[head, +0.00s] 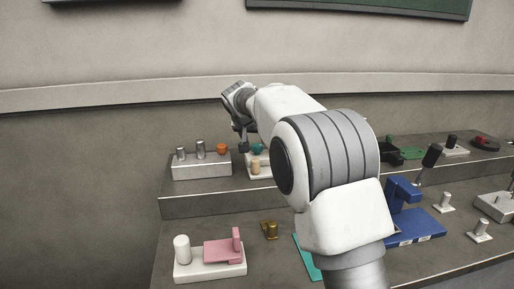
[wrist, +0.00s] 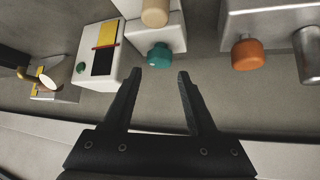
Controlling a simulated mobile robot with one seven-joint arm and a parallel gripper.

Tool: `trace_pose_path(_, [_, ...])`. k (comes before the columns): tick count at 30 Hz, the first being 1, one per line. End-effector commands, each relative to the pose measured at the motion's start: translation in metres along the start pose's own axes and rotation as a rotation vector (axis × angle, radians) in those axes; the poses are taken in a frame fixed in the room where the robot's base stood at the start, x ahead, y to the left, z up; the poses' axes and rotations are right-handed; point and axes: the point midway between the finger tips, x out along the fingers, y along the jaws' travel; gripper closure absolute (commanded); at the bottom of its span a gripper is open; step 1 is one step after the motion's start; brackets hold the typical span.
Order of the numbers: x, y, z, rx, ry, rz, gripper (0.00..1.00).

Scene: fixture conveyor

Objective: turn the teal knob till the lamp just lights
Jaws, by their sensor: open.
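The teal knob (wrist: 160,56) sticks out from a white block (wrist: 172,36) in the wrist view. It also shows in the head view (head: 257,148), partly behind my arm. A tan cylinder (wrist: 155,12) stands on the same block and may be the lamp; I see no clear glow on it. My gripper (wrist: 159,76) is open and empty. Its two fingertips lie just short of the teal knob in the picture, one to each side, with no clear contact. In the head view my gripper (head: 243,141) hangs over the upper shelf, beside the knob.
A grey block with metal posts and an orange knob (wrist: 246,53) stands close on the right in the wrist view. A white box with a yellow and black panel (wrist: 104,52) stands on the left. A pink part (head: 222,252) sits on the lower shelf.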

Motion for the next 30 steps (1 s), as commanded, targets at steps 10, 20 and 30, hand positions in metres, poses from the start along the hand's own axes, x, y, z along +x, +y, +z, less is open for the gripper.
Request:
trace_pose_path(10, [0.054,0.001,0.0,0.0,-0.001,0.001,0.42])
trace_pose_path(20, [0.063,0.001,0.0,0.0,0.0,0.0,0.42])
trace_pose_path(30, [0.063,0.001,0.0,0.0,-0.001,0.001,0.82])
